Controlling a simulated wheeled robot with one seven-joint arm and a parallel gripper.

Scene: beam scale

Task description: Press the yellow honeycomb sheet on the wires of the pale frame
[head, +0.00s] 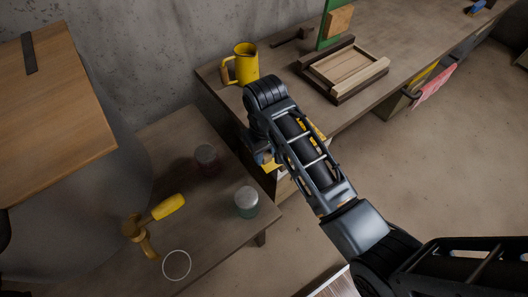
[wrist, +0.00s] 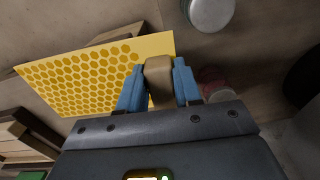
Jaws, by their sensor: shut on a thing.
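My gripper (wrist: 158,82) is shut on the tan grip block at the edge of the yellow honeycomb sheet (wrist: 95,75), which extends to the left in the wrist view. In the head view my arm hides most of the sheet and gripper; a blue finger (head: 259,156) and a yellow strip show beside the arm. The pale frame (head: 375,80) lies on the far bench in a dark holder, to the right of and beyond my gripper. The sheet is apart from it. I cannot make out the wires. Pale wooden bars (wrist: 22,138) show at the wrist view's lower left.
A yellow mug (head: 246,64) stands on the far bench (head: 420,50), left of the frame. A green upright (head: 329,25) stands behind the frame. The near table holds two lidded jars (head: 246,202), (head: 205,158), a yellow-handled tool (head: 168,207) and a ring (head: 177,252).

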